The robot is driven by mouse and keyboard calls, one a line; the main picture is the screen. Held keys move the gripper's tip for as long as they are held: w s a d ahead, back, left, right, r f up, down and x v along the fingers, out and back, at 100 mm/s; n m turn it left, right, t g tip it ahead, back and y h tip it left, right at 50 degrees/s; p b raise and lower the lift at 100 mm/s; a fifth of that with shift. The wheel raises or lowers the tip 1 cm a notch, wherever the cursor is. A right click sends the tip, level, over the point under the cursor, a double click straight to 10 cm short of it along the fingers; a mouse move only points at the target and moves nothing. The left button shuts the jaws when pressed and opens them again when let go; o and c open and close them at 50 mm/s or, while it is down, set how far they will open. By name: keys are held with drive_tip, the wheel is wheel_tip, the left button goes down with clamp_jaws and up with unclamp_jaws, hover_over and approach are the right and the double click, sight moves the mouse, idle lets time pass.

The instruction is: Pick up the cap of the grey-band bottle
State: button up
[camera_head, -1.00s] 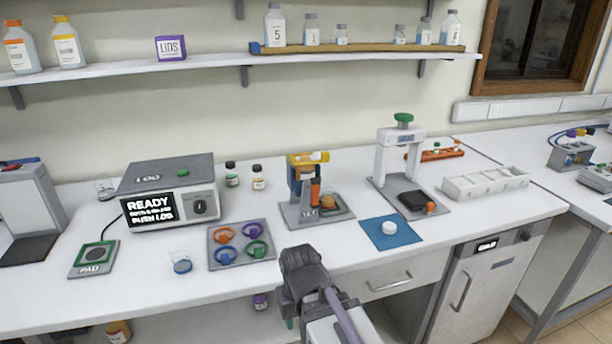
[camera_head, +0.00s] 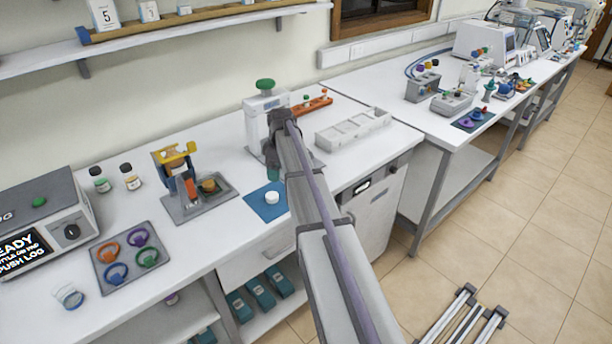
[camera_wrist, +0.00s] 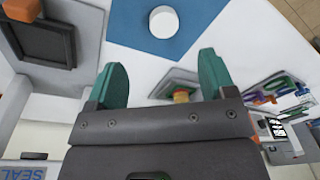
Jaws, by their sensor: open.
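A small white round cap-like piece (camera_head: 271,197) lies on a blue mat (camera_head: 257,212) near the bench's front edge. In the wrist view the white piece (camera_wrist: 163,21) is at the top centre on the blue mat (camera_wrist: 125,22). My gripper (camera_head: 277,166) is beyond the mat in the head view, by the white press stand. Its teal fingers (camera_wrist: 163,75) are apart with nothing between them. The white piece lies off their tips, untouched. Two small dark-capped bottles (camera_head: 99,180) (camera_head: 132,177) stand at the back left. I cannot make out a grey band on either.
The white press stand (camera_head: 255,117) with a green knob is close to my gripper. A white compartment tray (camera_head: 352,132) is to its right, with an orange rack (camera_head: 312,104) behind. A clamp station (camera_head: 195,203) and a tray of coloured rings (camera_head: 104,275) stand left.

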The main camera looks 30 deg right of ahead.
sight(272, 195)
drive_tip(key=f+n+b, duration=0.1)
drive_tip(key=f+b, duration=0.2)
drive_tip(key=a+f+n+b, duration=0.1)
drive_tip(key=f+b, duration=0.3)
drive_tip(key=w+a+f+n+b, duration=0.1)
drive_tip(key=f+n+b, duration=0.1)
drive_tip(key=f+b, duration=0.2)
drive_tip(key=shift+w+a+f, duration=0.1)
drive_tip(key=shift+a+f, duration=0.05)
drive_tip(key=shift+r, duration=0.2)
drive_tip(key=c, duration=1)
